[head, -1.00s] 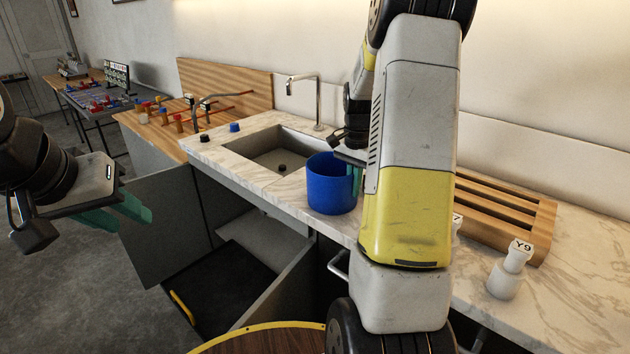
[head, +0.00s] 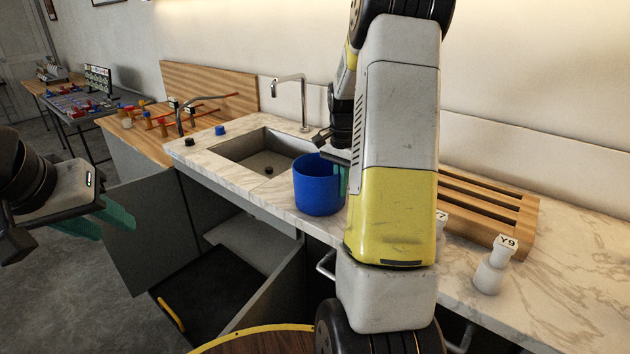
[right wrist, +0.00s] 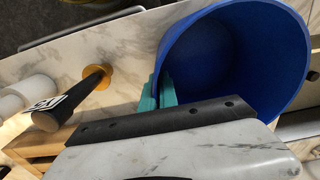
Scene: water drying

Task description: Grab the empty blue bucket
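The blue bucket (head: 318,188) stands upright on the marble counter, by the sink's front right corner. The right wrist view looks into the bucket (right wrist: 235,50), and its inside looks empty. My right gripper (right wrist: 157,93) is at the bucket's rim, with one teal finger inside the wall and one outside. The fingers are close together with the wall between them. In the head view my right gripper (head: 342,178) is partly hidden by my right arm. My left gripper (head: 98,220) is open and empty at the left, away from the counter.
A sink (head: 262,152) with a faucet (head: 303,100) lies behind and left of the bucket. A wooden rack (head: 490,210) and a white bottle marked Y9 (head: 492,268) stand to the right. Open cabinet doors (head: 150,232) jut out below the counter.

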